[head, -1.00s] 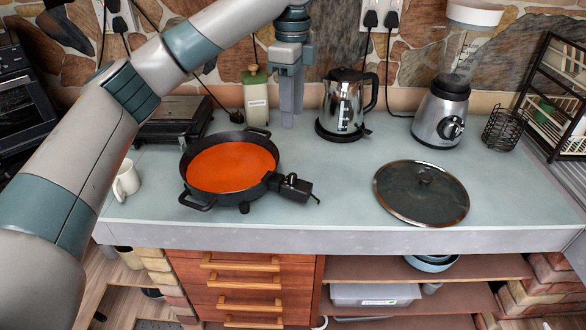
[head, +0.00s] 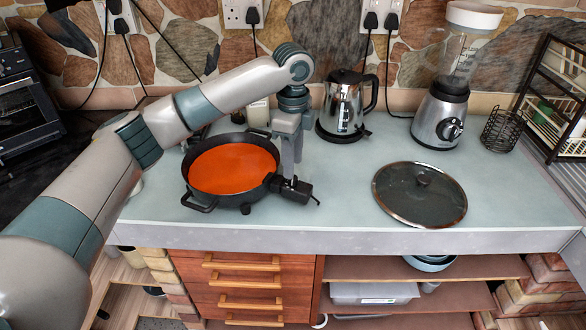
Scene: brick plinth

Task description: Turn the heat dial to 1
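The black electric pan (head: 203,206) stands on the counter left of centre, with orange-red food (head: 233,169) inside. Its black control box (head: 292,189) sticks out at the pan's right side. The heat dial is on top of this box, mostly hidden behind my fingers. The number it points to cannot be read. My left gripper (head: 289,173) points down with its fingertips at the top of the box, by the dial. Whether the fingers touch or grip the dial cannot be told. My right gripper is not in view.
A steel kettle (head: 343,104) stands just behind and right of my gripper. A blender (head: 440,115) and a wire basket (head: 502,129) are farther right. A round glass lid (head: 420,195) lies on the counter at right. Counter between box and lid is clear.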

